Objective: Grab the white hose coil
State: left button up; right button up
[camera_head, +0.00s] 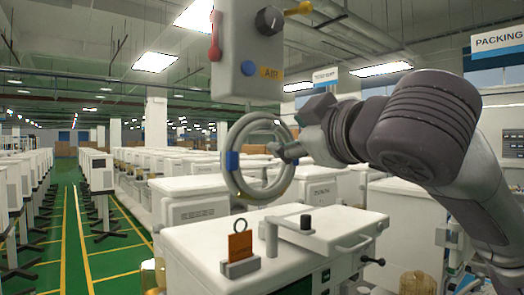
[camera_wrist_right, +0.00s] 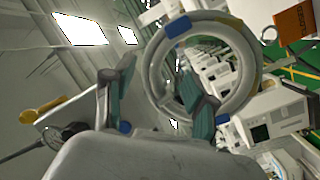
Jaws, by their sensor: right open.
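The white hose coil (camera_head: 241,184) hangs upright below a wall-type box marked AIR (camera_head: 237,85), with a blue band on its left side. My right gripper (camera_head: 285,148) is at the coil's right side in the head view, its fingers partly hidden there. In the right wrist view the coil (camera_wrist_right: 250,78) is a large ring, and my right gripper (camera_wrist_right: 155,78) is open. One finger shows outside the ring and the other overlaps its opening, with the near rim between them in the picture. Contact cannot be told. My left gripper is out of view.
A white cart (camera_head: 200,245) stands below the coil, with an orange tagged block (camera_head: 240,246) and a small black knob on top. The box carries a red handle (camera_head: 214,40), a black dial and a yellow fitting. Rows of carts fill the hall; a green aisle (camera_head: 75,230) is free at left.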

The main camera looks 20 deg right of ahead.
aim_at(286, 128)
jog(key=shift+w+r+p, duration=0.5)
jog(key=shift+w+p, duration=0.25)
jog(key=shift+p, duration=0.15)
jog(key=shift+w+p, duration=0.75)
jog(key=shift+w, duration=0.85)
jog(key=shift+w+f, duration=0.15)
jog(key=shift+w, duration=0.05)
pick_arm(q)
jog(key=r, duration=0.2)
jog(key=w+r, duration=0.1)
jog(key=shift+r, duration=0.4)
pick_arm(e)
jog(key=shift+s, duration=0.1)
grip_shut()
